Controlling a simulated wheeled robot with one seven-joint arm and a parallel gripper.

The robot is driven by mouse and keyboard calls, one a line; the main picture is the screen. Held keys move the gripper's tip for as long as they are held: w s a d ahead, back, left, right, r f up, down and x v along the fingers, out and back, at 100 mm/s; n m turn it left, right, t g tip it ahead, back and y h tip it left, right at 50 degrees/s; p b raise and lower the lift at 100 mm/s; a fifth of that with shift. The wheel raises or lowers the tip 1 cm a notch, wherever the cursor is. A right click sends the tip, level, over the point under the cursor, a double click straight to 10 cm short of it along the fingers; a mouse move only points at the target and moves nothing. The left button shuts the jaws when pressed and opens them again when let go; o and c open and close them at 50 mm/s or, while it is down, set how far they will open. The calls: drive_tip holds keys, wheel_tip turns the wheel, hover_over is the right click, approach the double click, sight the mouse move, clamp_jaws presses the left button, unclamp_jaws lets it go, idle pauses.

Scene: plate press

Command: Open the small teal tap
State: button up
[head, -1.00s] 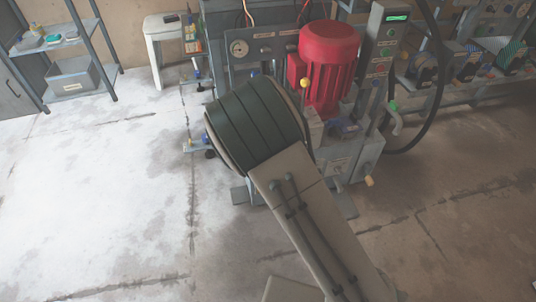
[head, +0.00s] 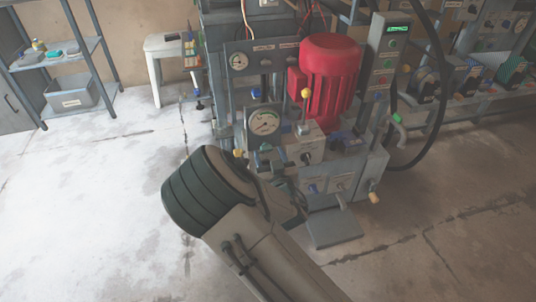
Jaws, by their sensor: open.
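A small teal part (head: 268,156), which looks like the teal tap, sits low on the press front, just under the white round gauge (head: 264,122). It is small and partly blurred, so I cannot read its handle position. My thick dark green arm joint stands in front of the press, to the lower left of the teal part. Grey parts of my arm reach past the joint towards the press base. I cannot make out my gripper's fingers; they seem hidden behind my own arm.
The press carries a red motor (head: 328,75), a yellow-knobbed lever (head: 305,93) and a control column (head: 385,60) at the right. A bent spout (head: 399,130) and a black hose (head: 440,110) are on its right side. The floor (head: 90,220) at left is clear.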

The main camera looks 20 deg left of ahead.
drive_tip(key=shift+x, duration=1.05)
drive_tip(key=c, duration=1)
